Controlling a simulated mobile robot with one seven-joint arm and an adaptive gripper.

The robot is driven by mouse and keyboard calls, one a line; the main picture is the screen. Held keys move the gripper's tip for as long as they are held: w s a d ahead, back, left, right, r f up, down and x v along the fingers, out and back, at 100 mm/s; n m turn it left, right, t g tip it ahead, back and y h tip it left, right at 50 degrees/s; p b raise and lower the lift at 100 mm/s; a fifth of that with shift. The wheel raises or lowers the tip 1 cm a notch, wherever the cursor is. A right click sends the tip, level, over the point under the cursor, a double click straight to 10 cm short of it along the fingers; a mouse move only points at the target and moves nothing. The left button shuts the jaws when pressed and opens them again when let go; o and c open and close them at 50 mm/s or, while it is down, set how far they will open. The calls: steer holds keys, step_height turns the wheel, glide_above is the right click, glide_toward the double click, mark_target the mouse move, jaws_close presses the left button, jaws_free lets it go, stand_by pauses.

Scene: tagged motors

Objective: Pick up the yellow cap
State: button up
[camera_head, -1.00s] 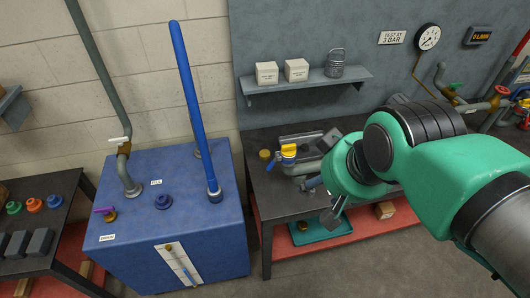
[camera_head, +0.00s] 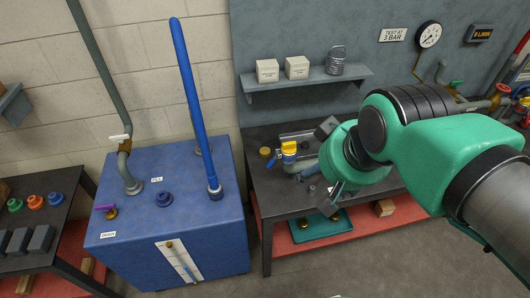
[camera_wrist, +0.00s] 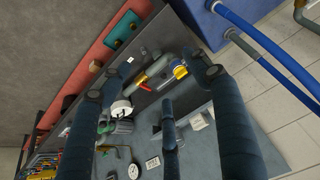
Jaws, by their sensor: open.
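A small round dull-yellow cap (camera_head: 265,152) lies on the dark workbench (camera_head: 270,195), near its left end, in the head view. Just right of it stands a pipe fitting with a bright yellow top (camera_head: 289,147) and some blue. The fitting shows in the wrist view (camera_wrist: 180,71) beside a finger; I cannot make out the small cap there. My gripper (camera_head: 326,165) is right of both, above the bench, with its fingers spread. In the wrist view my gripper (camera_wrist: 158,90) is open, with nothing between the fingers.
A blue tank (camera_head: 190,215) with an upright blue pipe (camera_head: 190,90) stands left of the bench. Grey pipe parts lie close around the fitting. A teal tray (camera_head: 320,230) sits on the red lower shelf.

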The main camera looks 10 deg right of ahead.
steer(key=w+r+g+p, duration=0.1)
steer(key=w+r+p, duration=0.1)
steer(key=w, duration=1.3)
steer(key=g+p, duration=0.4)
steer(key=p, duration=0.1)
glide_above(265, 151)
step_height(265, 151, down, 31)
steer(key=shift+r+m, duration=0.2)
steer(key=shift+m, duration=0.2)
steer(key=shift+f+b, duration=0.1)
steer(key=shift+b, duration=0.2)
steer(key=shift+f+b, duration=0.4)
steer(key=shift+f, duration=3.8)
